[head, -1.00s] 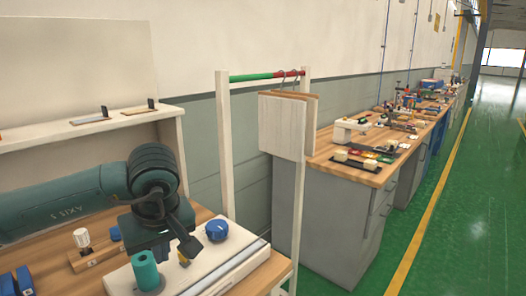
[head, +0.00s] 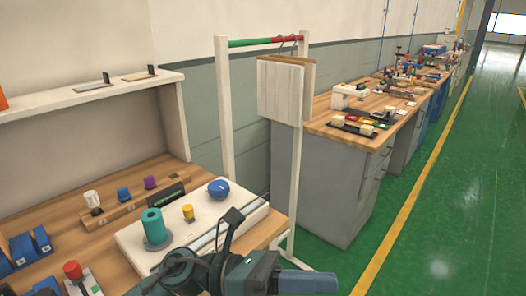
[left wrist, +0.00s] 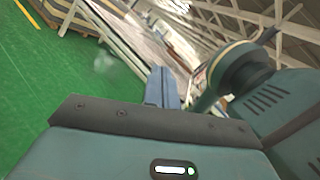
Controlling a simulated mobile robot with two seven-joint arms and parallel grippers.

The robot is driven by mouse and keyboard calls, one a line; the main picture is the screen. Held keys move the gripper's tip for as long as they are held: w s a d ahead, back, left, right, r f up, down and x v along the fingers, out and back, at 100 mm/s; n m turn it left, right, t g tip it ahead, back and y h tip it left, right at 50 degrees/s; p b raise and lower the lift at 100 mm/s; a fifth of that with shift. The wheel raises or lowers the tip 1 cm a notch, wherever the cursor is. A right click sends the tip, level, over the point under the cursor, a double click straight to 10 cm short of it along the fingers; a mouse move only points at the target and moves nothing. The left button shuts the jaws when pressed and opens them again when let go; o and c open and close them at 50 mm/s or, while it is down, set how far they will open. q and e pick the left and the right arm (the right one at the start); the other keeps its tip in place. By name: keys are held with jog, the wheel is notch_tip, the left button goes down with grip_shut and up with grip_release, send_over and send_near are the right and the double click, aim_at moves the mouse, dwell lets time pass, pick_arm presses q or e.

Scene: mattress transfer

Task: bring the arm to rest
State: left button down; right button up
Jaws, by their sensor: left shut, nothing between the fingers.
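My left gripper (head: 328,284) is at the bottom middle of the head view, in front of the near bench's right end. Its blue-grey fingers point to the right and are shut with nothing between them. The shut fingers also show in the left wrist view (left wrist: 161,88), against green floor and blurred furniture. The left wrist and forearm cover part of the bench's front edge. My right gripper is in neither view.
The near bench (head: 60,250) carries a white board (head: 130,238) with a teal cylinder (head: 154,226) and a blue knob (head: 218,189). A rack (head: 224,110) with hanging panels (head: 283,90) stands beyond. Green floor (head: 450,230) on the right is clear.

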pick_arm(q)
jog(key=w+a+f+n+t+y, duration=0.4)
jog(key=n+t, duration=0.6)
jog(key=n, duration=0.5)
jog(key=w+a+f+n+t+y, duration=0.1)
jog(key=w+a+f+n+t, duration=0.3)
jog(key=n+t, duration=0.9)
jog(key=s+a+f+n+g+y, duration=0.4)
jog(key=s+a+f+n+y, duration=0.1)
jog(key=f+n, duration=0.4)
jog(key=s+a+f+n+g+y+p, duration=0.1)
jog(key=s+a+f+n+g+y, duration=0.3)
jog(key=a+f+n, duration=0.4)
notch_tip(320, 180, down, 5)
jog(key=shift+s+n+y+p, duration=0.3)
jog(key=shift+s+n+y, duration=0.55)
jog(key=shift+n+y, duration=0.3)
